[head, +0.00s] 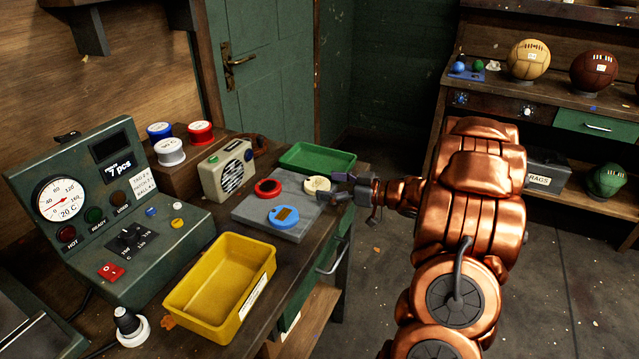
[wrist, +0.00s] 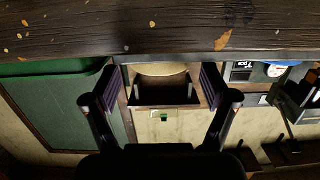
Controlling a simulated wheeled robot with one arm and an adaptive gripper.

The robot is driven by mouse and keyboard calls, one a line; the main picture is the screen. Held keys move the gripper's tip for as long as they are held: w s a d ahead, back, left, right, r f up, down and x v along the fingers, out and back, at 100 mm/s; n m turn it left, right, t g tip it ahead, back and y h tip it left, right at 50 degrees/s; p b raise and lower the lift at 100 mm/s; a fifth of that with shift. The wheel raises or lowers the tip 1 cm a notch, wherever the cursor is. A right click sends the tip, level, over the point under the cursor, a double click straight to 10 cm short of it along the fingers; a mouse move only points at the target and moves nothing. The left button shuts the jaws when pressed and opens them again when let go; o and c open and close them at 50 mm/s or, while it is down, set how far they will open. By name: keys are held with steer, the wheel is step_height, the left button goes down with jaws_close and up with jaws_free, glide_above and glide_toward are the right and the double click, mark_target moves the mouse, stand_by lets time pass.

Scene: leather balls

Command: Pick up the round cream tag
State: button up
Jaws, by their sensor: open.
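The round cream tag (head: 316,184) lies at the back right of a grey slab on the bench in the head view. My gripper (head: 331,188) reaches in from the right with its fingers pointing at the tag, very close to its right edge. In the wrist view my gripper (wrist: 160,86) is open, with one dark finger on each side. A cream edge, seemingly the tag (wrist: 160,70), shows between the fingertips, with part of it hidden. I cannot tell whether either finger touches it.
A red disc (head: 268,187) and a blue disc (head: 284,217) share the grey slab (head: 250,214). A green tray (head: 317,160) stands behind, a cream radio (head: 227,170) to the left, and a yellow bin (head: 220,290) in front. A gauge panel (head: 110,215) stands further left.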

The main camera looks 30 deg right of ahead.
steer(key=shift+x, duration=1)
steer(key=c, duration=0.9)
